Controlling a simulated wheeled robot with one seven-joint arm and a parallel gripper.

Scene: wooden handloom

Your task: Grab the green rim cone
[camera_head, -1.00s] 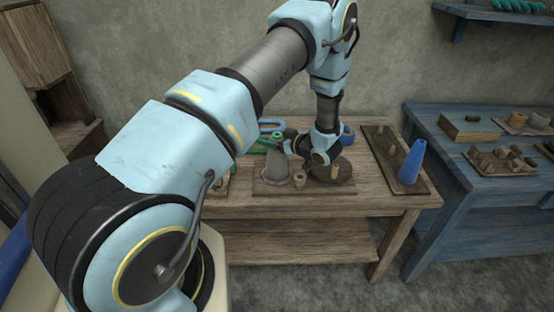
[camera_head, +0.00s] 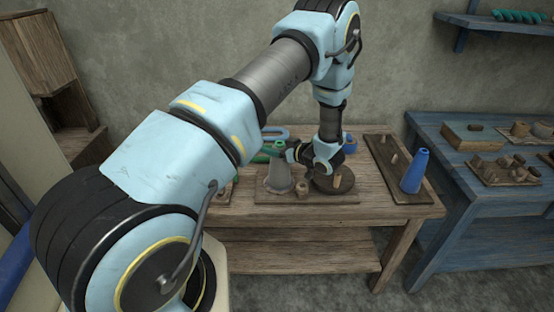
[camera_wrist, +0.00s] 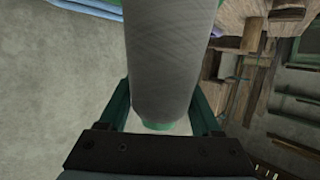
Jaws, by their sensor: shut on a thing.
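The grey cone with a green rim (camera_wrist: 160,60) fills the middle of the wrist view, its green end low in the picture close to my palm. My gripper (camera_wrist: 160,108) has a dark green finger on each side of it and is shut on it. In the head view my gripper (camera_head: 298,154) is low over the wooden bench, beside a grey cone (camera_head: 279,178) at the bench's board. My own wrist partly covers that spot, so the contact is hidden there. I cannot tell whether the cone is off its support.
The wooden bench (camera_head: 330,218) also carries a dark round disc (camera_head: 334,183), small wooden pegs and green and blue items at the back. A blue cone (camera_head: 414,172) stands on a board at its right. A blue table (camera_head: 478,212) with small parts stands further right.

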